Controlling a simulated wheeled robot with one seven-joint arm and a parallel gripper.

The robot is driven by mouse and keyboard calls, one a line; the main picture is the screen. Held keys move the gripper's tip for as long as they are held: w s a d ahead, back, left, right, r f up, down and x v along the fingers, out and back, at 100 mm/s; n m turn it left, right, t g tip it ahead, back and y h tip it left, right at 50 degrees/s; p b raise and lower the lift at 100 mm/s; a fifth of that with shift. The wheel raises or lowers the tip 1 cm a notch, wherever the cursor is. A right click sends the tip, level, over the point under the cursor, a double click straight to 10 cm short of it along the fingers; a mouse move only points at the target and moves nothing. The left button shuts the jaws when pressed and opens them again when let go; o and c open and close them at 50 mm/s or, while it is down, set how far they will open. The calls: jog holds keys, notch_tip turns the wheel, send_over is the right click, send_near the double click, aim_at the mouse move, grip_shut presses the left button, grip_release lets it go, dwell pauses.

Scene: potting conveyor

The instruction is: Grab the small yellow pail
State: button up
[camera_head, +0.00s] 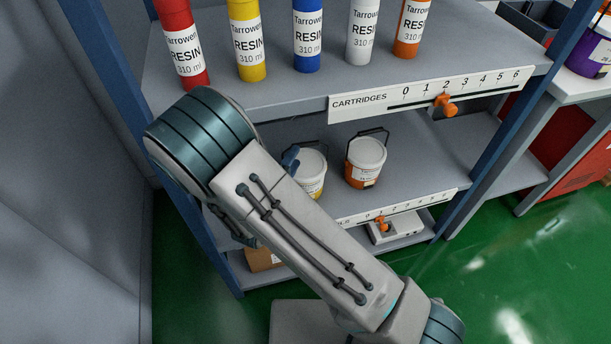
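A small white pail with a yellow lower band (313,168) stands on the middle shelf of the rack, partly hidden behind my arm. A similar small pail with an orange lower band (366,160) stands to its right, its dark handle raised. My arm crosses the view in front of the shelf. A small dark blue piece shows beside the yellow pail's left rim; it may be part of my gripper, but I cannot tell. The rest of my gripper is hidden behind the arm, so its opening and any contact with the pail do not show.
Several resin cartridges (307,38) stand on the upper shelf, above a CARTRIDGES scale (430,95) with an orange slider. Blue rack posts (530,95) flank the shelves. A brown box (262,259) sits low down. The middle shelf right of the orange pail is clear.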

aim_at(304, 146)
jog(key=x, duration=0.8)
jog(key=shift+w+d+r+b, duration=0.1)
jog(key=shift+d+b, duration=0.2)
grip_shut()
dwell(1.1)
